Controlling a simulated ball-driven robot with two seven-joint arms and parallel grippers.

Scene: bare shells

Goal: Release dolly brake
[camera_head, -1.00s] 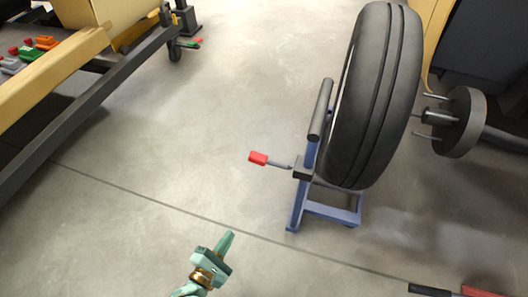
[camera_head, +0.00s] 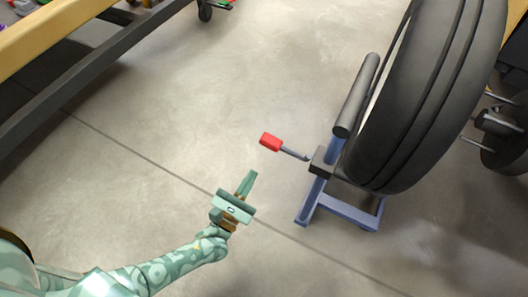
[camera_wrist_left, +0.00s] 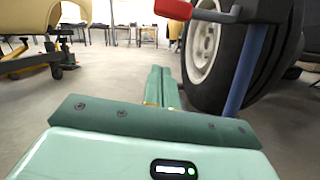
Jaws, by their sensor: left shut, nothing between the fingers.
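The blue dolly (camera_head: 348,209) stands on the floor and holds a large black tyre (camera_head: 425,95) upright. Its brake lever has a red grip (camera_head: 271,142) that sticks out to the left, on a thin rod from a dark block (camera_head: 322,160). My left gripper (camera_head: 247,184) is shut and empty, below and a little left of the red grip, apart from it. In the left wrist view the shut fingers (camera_wrist_left: 160,88) point forward. The red grip (camera_wrist_left: 173,9) shows at the top there, above and right of the fingertips, beside the dolly's blue post (camera_wrist_left: 243,75). My right gripper is not in view.
A yellow and dark-framed trolley (camera_head: 75,50) stands at the upper left. A wheel hub (camera_head: 505,125) stands at the right edge behind the tyre. The floor (camera_head: 230,80) between trolley and dolly is clear.

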